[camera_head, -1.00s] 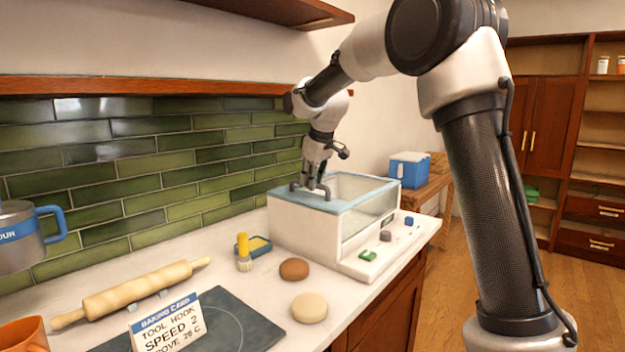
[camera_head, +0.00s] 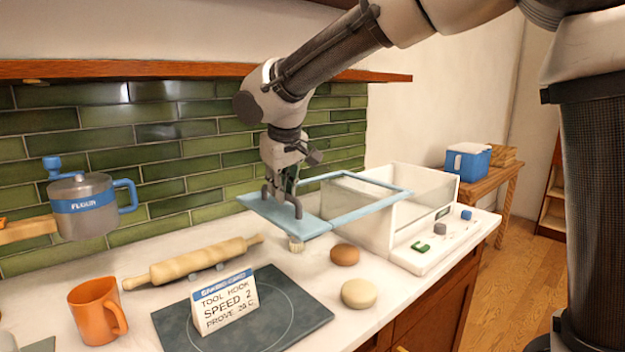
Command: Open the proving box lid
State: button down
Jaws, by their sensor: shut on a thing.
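The proving box (camera_head: 372,240) is a white, clear-sided box on the counter. Its light-blue framed lid (camera_head: 308,222) lies level and juts well out past the box's left side; its right end still spans part of the box top. The right part of the box top is uncovered. My gripper (camera_head: 282,196) points down and is shut on the dark arched handle (camera_head: 297,207) at the lid's left end. The fingertips are small and partly hidden by the handle.
A brush (camera_head: 296,244) shows only its lower end under the lid. Two dough balls (camera_head: 344,255) (camera_head: 359,293), a rolling pin (camera_head: 192,263), a baking card (camera_head: 225,302), an orange mug (camera_head: 97,309) and a flour canister (camera_head: 84,205) stand left and in front. Small controls (camera_head: 440,228) line the box's front ledge.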

jog(key=s+a, duration=0.4)
jog(key=a, duration=0.1)
jog(key=shift+a, duration=0.3)
jog(key=c, duration=1.5)
grip_release()
jog(key=shift+o, duration=0.2)
jog(key=v, duration=1.2)
